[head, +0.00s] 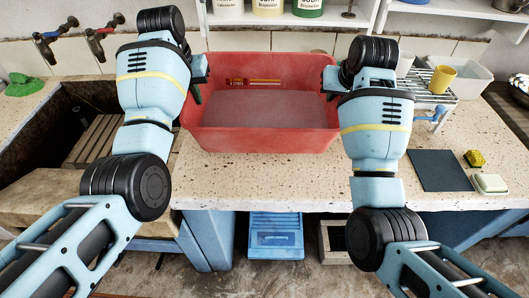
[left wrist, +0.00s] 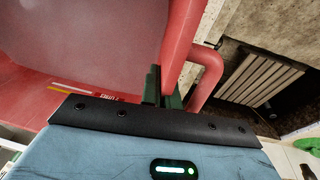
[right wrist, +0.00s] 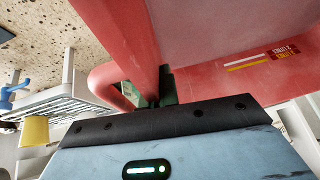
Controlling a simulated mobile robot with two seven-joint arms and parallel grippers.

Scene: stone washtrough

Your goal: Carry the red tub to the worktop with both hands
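The red tub (head: 262,141) is upright and level over the stone worktop (head: 255,178), between my two arms. I cannot tell whether its base touches the worktop. Its inside shows a greyish-red floor and a small red and yellow label on the far wall. My left gripper (head: 198,93) is shut on the tub's left side; the left wrist view shows its green fingers (left wrist: 162,88) on either side of the rim, beside a looped handle. My right gripper (head: 329,94) is shut on the right side, its fingers (right wrist: 160,88) likewise at the rim beside the handle.
A wire rack (head: 437,82) with a yellow cup (head: 442,79) stands right of the tub. A dark mat (head: 439,170), yellow sponge (head: 474,158) and soap dish (head: 490,183) lie at the right. The trough (head: 60,125) is at the left, with taps (head: 97,38) above. The front worktop is clear.

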